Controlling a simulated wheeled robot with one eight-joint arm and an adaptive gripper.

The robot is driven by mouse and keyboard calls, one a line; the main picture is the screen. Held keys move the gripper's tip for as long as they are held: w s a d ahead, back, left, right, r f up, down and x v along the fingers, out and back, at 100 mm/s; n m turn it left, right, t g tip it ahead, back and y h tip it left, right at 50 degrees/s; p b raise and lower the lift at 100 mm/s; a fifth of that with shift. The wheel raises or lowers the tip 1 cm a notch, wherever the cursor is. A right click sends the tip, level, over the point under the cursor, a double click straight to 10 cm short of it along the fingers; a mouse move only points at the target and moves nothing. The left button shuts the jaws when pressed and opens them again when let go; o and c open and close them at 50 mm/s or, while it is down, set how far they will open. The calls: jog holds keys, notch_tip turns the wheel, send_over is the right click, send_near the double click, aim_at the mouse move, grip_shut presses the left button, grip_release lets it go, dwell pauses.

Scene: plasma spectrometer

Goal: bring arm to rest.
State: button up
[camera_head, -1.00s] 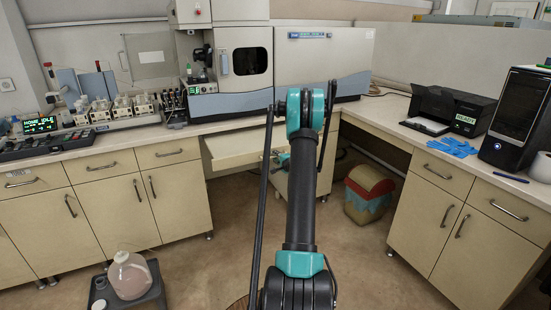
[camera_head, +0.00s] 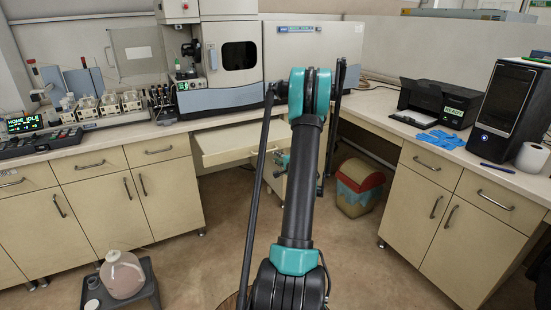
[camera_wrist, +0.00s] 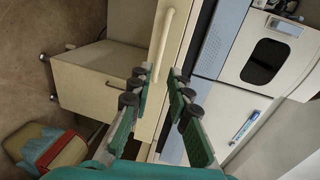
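My arm stretches forward over the floor in the head view, toward the bench with the spectrometer (camera_head: 235,65). In that view my gripper is mostly hidden behind the arm. In the wrist view my gripper (camera_wrist: 160,88) has its two green-padded fingers apart, with nothing between them. Beyond the fingers are the front edge and a long pale handle of a bench drawer (camera_wrist: 172,40). The drawer (camera_head: 240,143) stands pulled out below the bench top in the head view. I cannot tell how near the fingers are to it.
A bin (camera_head: 358,188) stands on the floor right of my arm. A tray stool (camera_head: 150,290) with a pink jug (camera_head: 122,274) stands at lower left. The right bench holds a printer (camera_head: 436,103), blue gloves (camera_head: 440,140) and a black computer (camera_head: 513,112).

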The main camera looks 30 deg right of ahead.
jog(key=shift+a, duration=0.1)
dwell(0.3)
jog(key=s+a+r+n+g+y, duration=0.25)
jog(key=s+a+n, duration=0.35)
jog(key=a, duration=0.6)
jog(key=s+a+r+n+g+y, duration=0.15)
jog(key=s+a+n+g, duration=0.4)
jog(key=a, duration=0.75)
jog(key=s+a+f+n+g+h, duration=0.1)
jog(key=s+n, duration=0.1)
jog(key=s, duration=0.7)
jog(key=s+a+f+n+g+h, duration=0.1)
jog(key=s+a+f+n+h, duration=0.1)
jog(key=s, duration=0.7)
jog(key=s+a+f+n+g+h, duration=0.1)
jog(key=s+n, duration=0.1)
jog(key=s, duration=0.7)
jog(key=shift+s+a+f+g+h, duration=0.15)
jog(key=shift+a+f+g+h, duration=0.1)
jog(key=shift+a+g+h, duration=0.05)
